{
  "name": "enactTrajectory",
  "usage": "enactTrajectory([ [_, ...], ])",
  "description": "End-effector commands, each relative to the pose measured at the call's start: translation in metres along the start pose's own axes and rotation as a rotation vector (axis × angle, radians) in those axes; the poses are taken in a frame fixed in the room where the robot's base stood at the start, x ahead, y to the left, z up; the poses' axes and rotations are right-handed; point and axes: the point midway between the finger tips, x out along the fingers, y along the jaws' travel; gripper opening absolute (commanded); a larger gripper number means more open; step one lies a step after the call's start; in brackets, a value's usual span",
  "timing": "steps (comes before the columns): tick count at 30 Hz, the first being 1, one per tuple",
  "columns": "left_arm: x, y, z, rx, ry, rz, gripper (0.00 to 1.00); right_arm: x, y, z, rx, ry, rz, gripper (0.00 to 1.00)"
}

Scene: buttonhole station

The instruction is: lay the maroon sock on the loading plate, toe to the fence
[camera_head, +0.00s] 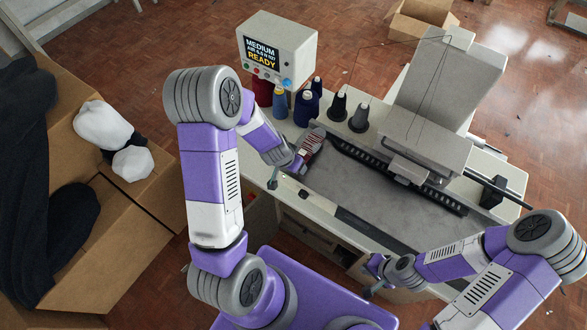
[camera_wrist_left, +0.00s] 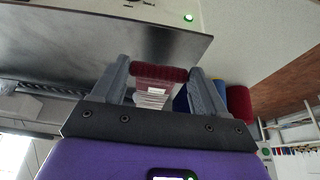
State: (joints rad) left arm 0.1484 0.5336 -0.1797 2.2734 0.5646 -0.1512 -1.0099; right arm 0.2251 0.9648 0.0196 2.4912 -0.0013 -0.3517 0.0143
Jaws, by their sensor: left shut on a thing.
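My left gripper (camera_wrist_left: 163,92) is shut on a small maroon thing (camera_wrist_left: 160,72) with a pale, lined lower face. The same maroon and pale striped thing shows in the head view (camera_head: 313,145), at the left end of the machine table. I cannot tell whether it is the whole sock or a folded part. A flat grey plate (camera_head: 375,205) lies in the table to its right; a dark plate (camera_wrist_left: 90,40) fills the upper left of the left wrist view. My right gripper (camera_head: 372,278) is at the table's front edge, small and partly hidden; its jaw opening is unclear.
A display box (camera_head: 278,48) reading READY and several thread cones (camera_head: 307,105) stand behind my left gripper. A black toothed rail (camera_head: 395,175) and the grey machine head (camera_head: 440,90) border the plate's back. An open carton (camera_head: 85,240) with dark cloth and white bundles stands left.

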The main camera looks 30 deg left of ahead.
Motion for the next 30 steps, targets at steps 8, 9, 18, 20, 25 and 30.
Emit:
enactTrajectory([
  [8, 0.035, 0.000, 0.015, -0.003, -0.002, 0.000, 0.44, 0.013, 0.005, -0.001, 0.000, 0.001, 0.000, 0.00],
  [9, 0.035, 0.000, 0.015, -0.002, -0.001, 0.000, 0.44, 0.013, 0.005, -0.001, 0.000, 0.001, 0.000, 0.00],
  [18, 0.036, 0.000, 0.015, 0.000, 0.000, 0.000, 0.44, 0.014, 0.005, -0.001, 0.000, 0.001, 0.000, 0.00],
  [20, 0.039, 0.000, 0.016, 0.000, 0.000, 0.000, 0.44, 0.017, 0.006, -0.001, 0.000, 0.001, 0.000, 0.00],
  [25, 0.037, 0.000, 0.016, -0.001, -0.001, 0.000, 0.99, 0.015, 0.005, -0.001, 0.000, 0.001, 0.000, 0.00],
  [30, 0.037, 0.000, 0.016, -0.001, 0.000, 0.000, 0.99, 0.015, 0.005, -0.001, 0.000, 0.001, 0.000, 0.00],
])
